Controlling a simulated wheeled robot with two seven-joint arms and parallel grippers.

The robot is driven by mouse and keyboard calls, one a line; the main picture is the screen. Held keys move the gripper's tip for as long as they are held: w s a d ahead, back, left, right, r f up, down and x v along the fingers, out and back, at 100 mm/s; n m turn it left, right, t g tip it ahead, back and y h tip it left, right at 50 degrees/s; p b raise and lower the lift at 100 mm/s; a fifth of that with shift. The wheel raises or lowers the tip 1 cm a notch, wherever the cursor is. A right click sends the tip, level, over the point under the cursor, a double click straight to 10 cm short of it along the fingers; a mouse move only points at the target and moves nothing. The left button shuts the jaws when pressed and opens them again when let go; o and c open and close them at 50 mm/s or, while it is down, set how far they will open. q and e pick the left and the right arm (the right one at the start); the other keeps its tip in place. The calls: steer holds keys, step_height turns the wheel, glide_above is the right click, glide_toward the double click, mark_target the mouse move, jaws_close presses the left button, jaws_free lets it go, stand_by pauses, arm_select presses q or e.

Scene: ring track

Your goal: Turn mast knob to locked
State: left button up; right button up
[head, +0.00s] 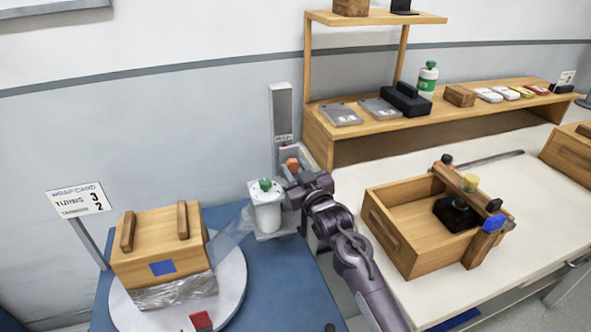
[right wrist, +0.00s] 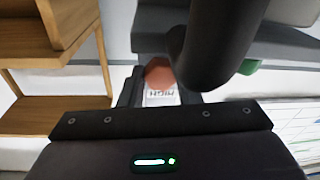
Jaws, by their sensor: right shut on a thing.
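The mast (head: 282,118) is a grey upright post by the wall, with a small label low on its front. The orange-red knob (head: 292,163) sits near its foot. My right gripper (head: 293,175) reaches to the knob from the front right. In the right wrist view the knob (right wrist: 158,73) shows between the two dark fingers (right wrist: 158,92), and the gripper is shut on it. A label lies behind the knob there; I cannot read the knob's setting. My left gripper is out of view.
A white film roll with a green top (head: 266,208) stands just left of my right gripper. Film runs from it to a wooden crate (head: 160,245) on a white turntable (head: 238,290). A wooden tray (head: 395,235) and a shelf (head: 330,150) stand to the right.

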steer(key=o, duration=0.9)
steer(key=shift+o, duration=0.2)
steer(key=shift+s, duration=0.1)
steer(key=v, duration=0.7)
steer(key=shift+s+d+b, duration=0.2)
steer(key=shift+s+b, duration=0.1)
